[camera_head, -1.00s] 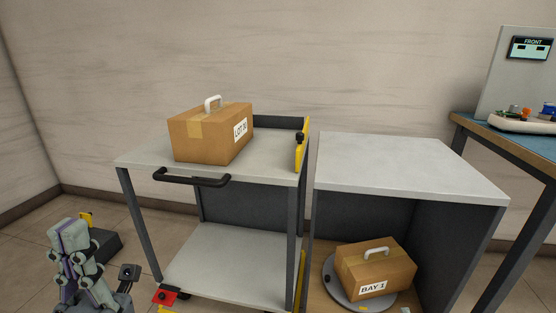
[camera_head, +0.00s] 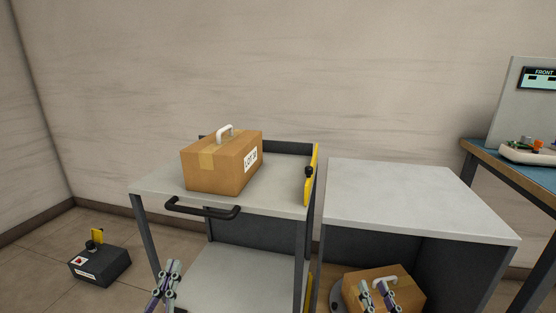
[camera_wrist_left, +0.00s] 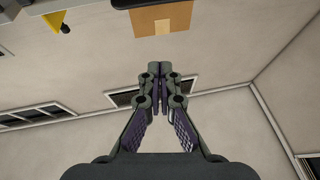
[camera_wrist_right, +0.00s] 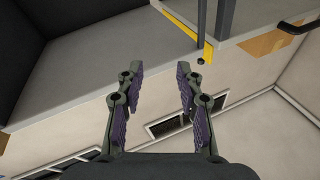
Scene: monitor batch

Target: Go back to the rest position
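My left gripper (camera_head: 168,268) shows at the bottom of the head view, in front of the cart's left side. In the left wrist view (camera_wrist_left: 159,72) its fingertips are together with nothing between them. My right gripper (camera_head: 376,288) shows lower right in the head view, in front of the box in the cabinet. In the right wrist view (camera_wrist_right: 160,72) its fingers are apart and empty. One cardboard box (camera_head: 212,173) with a white handle and a LOT label sits on the cart top. Another box (camera_head: 407,285) sits inside the cabinet, partly hidden by my right gripper.
The grey cart (camera_head: 275,200) has a black push handle (camera_head: 203,211) and a yellow end piece (camera_head: 311,175). The cabinet (camera_head: 420,198) stands right of it, its top bare. A black unit (camera_head: 100,267) stands on the floor at left. A workbench (camera_head: 512,175) is at far right.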

